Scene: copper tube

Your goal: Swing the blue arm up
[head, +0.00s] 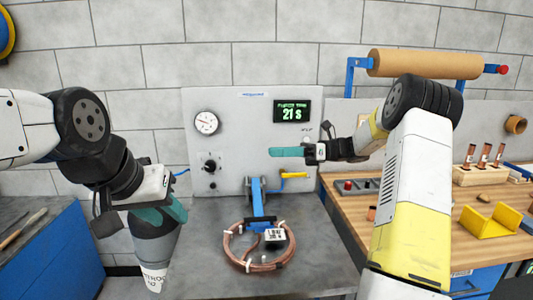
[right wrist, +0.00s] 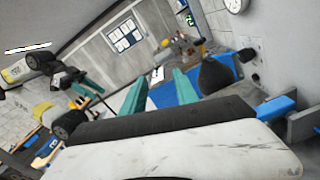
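The blue arm (head: 257,198) is on the front of the grey panel (head: 240,120), in the middle of the head view. It points downward, its lower end just above the copper coil (head: 235,257). A yellow handle (head: 293,175) sticks out to the right beside its top. My right gripper (head: 287,152) is in front of the panel, above the blue arm and apart from it, fingers pointing left. The right wrist view shows its teal fingers (right wrist: 160,90) apart with nothing between them. My left gripper (head: 165,213) is at the top of a grey nitrogen cylinder (head: 155,250); its finger gap is unclear.
The panel has a gauge (head: 206,122), a knob (head: 210,165) and a display (head: 291,111) reading 21 s. A wooden bench (head: 440,205) on the right holds copper fittings and a yellow bracket (head: 488,222). A paper roll (head: 425,64) is above it.

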